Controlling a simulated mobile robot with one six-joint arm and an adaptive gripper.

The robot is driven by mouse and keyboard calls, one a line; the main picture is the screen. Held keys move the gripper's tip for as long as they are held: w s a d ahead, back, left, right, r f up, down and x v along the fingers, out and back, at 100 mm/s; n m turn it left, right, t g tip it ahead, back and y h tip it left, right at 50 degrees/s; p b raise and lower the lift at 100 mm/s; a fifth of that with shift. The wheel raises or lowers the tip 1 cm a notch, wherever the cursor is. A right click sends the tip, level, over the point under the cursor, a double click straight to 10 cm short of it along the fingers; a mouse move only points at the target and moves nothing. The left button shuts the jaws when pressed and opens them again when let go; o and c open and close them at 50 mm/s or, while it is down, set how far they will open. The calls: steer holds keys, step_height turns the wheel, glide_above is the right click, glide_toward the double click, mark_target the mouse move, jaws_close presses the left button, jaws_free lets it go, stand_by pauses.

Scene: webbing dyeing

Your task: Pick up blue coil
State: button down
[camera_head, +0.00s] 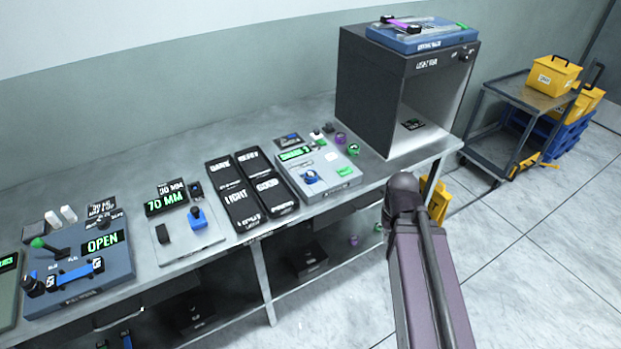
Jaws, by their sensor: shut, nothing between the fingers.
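A small round blue item (311,177), which looks like the blue coil, lies on the pale device (335,186) with a green display, near the middle of the bench. It is too small to make out in detail. Part of my purple arm (425,285) rises from the bottom edge, right of the bench front, with a dark rounded joint at its top. My gripper cannot be made out in this view.
The bench (225,247) holds black labelled trays (235,207), a 70 MM device (188,235) and an OPEN device (80,275). A dark light box (365,100) stands at the bench's right end. A cart (515,92) with yellow bins stands beyond.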

steer(key=c, duration=0.9)
jaws_free()
steer(key=shift+c, duration=0.2)
steer(key=o, duration=0.7)
steer(key=shift+w+a+f+n, duration=0.1)
steer(key=shift+w+a+n, duration=0.15)
steer(key=shift+w+n, duration=0.15)
steer(key=shift+o, duration=1.2)
steer(key=w+a+n+t+h+b, duration=0.1)
steer(key=w+a+n+h, duration=0.2)
steer(key=w+a+n, duration=0.1)
steer(key=w+n, duration=0.1)
steer(key=n, duration=0.1)
steer(key=shift+w+a+f+n+b, duration=0.25)
steer(key=shift+w+f+n+b, duration=0.05)
steer(key=shift+w, duration=0.1)
steer(key=w+a+r+n+t+h+b, duration=0.1)
steer(key=w+a+n+t+h, duration=0.1)
steer(key=a+n, duration=0.4)
steer(key=w+a+r+n+t+h+b, duration=0.1)
steer(key=w+a+r+n+t+h, duration=0.1)
steer(key=a+n, duration=0.5)
steer(key=w+a+r+n+t+h+b, duration=0.1)
steer(key=w+a+n, duration=0.5)
steer(key=a, duration=0.7)
steer(key=r+t, duration=0.1)
steer(key=t, duration=0.1)
steer(key=shift+r+n+t+h, duration=0.25)
steer(key=shift+n+t+h, duration=0.15)
steer(key=shift+w, duration=0.15)
